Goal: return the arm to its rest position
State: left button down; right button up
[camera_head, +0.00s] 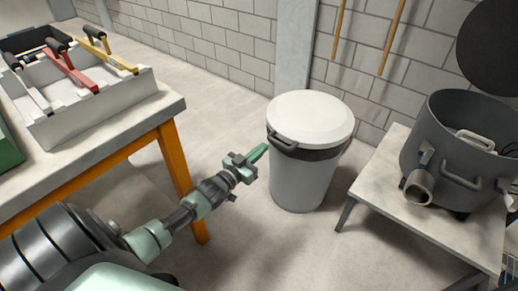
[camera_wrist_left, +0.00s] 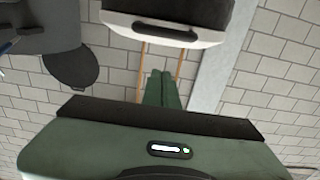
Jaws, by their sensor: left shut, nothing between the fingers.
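My left arm reaches in from the lower left in the head view. My left gripper (camera_head: 259,152) has green fingers that are shut with nothing between them. In the head view it shows in front of the left side of the white-lidded grey bin (camera_head: 300,180); I cannot tell the exact gap. In the left wrist view, the shut fingers (camera_wrist_left: 162,90) point toward the block wall, and the bin's rim and handle (camera_wrist_left: 165,35) show at the top. My right gripper is not in view.
A workbench with orange legs (camera_head: 180,165) stands left, bearing a white tray (camera_head: 95,115) of red and yellow handled tools. A low table (camera_head: 395,195) at right bears a large grey pot (camera_head: 450,145). Open floor (camera_head: 270,245) lies between them. Wooden poles (camera_head: 392,38) lean on the wall.

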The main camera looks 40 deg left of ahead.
pick_arm(q)
jog(key=shift+s, duration=0.45)
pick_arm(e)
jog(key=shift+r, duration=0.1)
